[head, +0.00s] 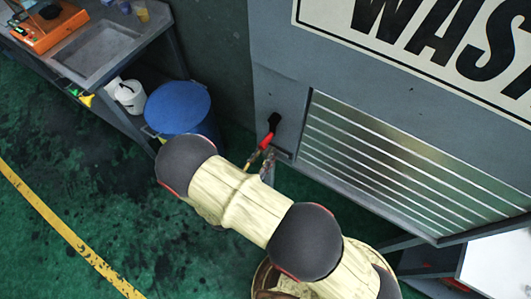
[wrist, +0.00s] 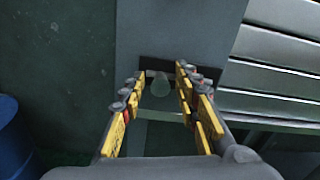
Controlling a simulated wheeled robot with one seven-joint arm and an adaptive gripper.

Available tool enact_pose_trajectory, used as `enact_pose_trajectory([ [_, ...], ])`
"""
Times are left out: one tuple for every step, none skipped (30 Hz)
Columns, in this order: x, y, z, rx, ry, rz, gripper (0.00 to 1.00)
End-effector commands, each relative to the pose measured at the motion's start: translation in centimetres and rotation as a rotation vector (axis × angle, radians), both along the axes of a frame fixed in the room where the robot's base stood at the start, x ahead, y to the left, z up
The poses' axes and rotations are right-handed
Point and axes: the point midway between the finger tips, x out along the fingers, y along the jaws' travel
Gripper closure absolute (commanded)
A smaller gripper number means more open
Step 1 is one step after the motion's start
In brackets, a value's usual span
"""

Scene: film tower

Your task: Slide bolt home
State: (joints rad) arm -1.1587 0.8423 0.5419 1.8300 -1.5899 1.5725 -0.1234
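The bolt's round grey knob (wrist: 160,86) shows in the wrist view, in front of a dark plate or slot (wrist: 207,74) on the grey cabinet. My gripper (wrist: 159,75) is open, its yellow-sided fingers on either side of the knob with a gap showing at each side. I cannot tell the depth between fingertips and knob. In the head view my gripper (head: 265,158) is at the cabinet's lower left, partly hidden by my arm. A short dark bar (head: 283,157) shows beside it, left of the slats. The knob is not clear there.
The cabinet (head: 280,62) has a slatted metal panel (head: 390,165) and a large sign (head: 430,35). A blue bin (head: 185,106) stands left, beside a bench with a sink (head: 97,48). Green floor lies open at lower left.

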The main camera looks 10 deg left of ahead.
Motion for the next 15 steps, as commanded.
enact_pose_trajectory([
  [0.13, -0.06, 0.00, 0.000, 0.000, 0.000, 0.69],
  [0.16, -0.07, 0.00, 0.000, 0.000, 0.000, 0.69],
  [0.17, -0.07, 0.00, 0.000, 0.000, 0.001, 0.69],
  [0.17, -0.06, 0.00, 0.000, 0.000, 0.001, 0.69],
  [0.17, -0.06, 0.01, 0.000, 0.000, 0.001, 0.69],
  [0.16, -0.06, 0.00, 0.000, 0.000, 0.001, 0.69],
  [0.16, -0.06, 0.00, 0.000, 0.000, 0.001, 0.69],
  [0.15, -0.05, 0.00, 0.000, 0.000, 0.001, 0.69],
  [0.15, -0.05, 0.00, 0.000, 0.000, 0.001, 0.70],
  [0.15, -0.06, 0.00, 0.000, 0.000, 0.001, 0.72],
  [0.15, -0.05, 0.00, 0.000, 0.000, 0.001, 0.74],
  [0.14, -0.05, 0.00, 0.000, 0.000, 0.001, 0.76],
  [0.14, -0.05, 0.00, 0.000, 0.000, 0.001, 0.78],
  [0.14, -0.05, 0.00, 0.000, 0.000, 0.001, 0.79],
  [0.14, -0.06, 0.00, 0.000, 0.000, 0.001, 0.82],
])
